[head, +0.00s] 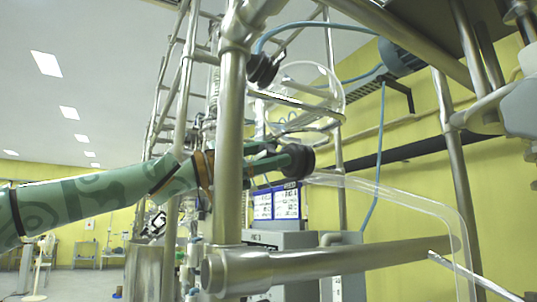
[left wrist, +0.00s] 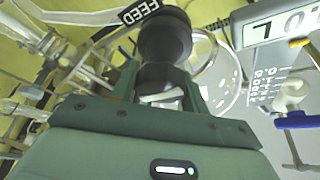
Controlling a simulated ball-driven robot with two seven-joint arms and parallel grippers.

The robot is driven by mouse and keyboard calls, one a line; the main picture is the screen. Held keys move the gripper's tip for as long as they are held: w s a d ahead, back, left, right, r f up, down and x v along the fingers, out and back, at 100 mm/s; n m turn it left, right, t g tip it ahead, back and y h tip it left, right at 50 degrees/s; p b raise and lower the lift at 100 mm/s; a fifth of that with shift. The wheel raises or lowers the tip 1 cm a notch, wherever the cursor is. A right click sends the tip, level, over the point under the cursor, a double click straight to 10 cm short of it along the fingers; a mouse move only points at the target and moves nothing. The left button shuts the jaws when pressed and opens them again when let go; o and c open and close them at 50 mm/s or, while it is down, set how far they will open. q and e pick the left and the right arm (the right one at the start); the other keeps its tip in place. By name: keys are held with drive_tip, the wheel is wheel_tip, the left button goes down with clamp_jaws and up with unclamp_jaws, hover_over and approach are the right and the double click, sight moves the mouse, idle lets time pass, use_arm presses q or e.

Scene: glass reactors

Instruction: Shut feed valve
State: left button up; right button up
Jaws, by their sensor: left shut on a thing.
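The feed valve shows as a round black knob (head: 299,161) in the head view, beside the steel frame. In the left wrist view the black knob (left wrist: 165,38) stands at the fingertips, with a black label reading FEED (left wrist: 140,11) by it. My left gripper (head: 276,162) reaches past a steel upright and is shut on the knob. In the left wrist view its two green fingers (left wrist: 163,88) lie on either side of the knob's narrower dark lower part. The upright hides part of my left wrist. My right gripper is not in view.
A thick steel upright (head: 230,130) stands in front of my left forearm. A steel pipe (head: 330,262) crosses below. A numbered display (left wrist: 285,22) is near the knob.

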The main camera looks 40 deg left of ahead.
use_arm(q)
drive_tip(key=o, duration=1)
drive_tip(key=v, duration=1.6)
drive_tip(key=shift+s, duration=0.15)
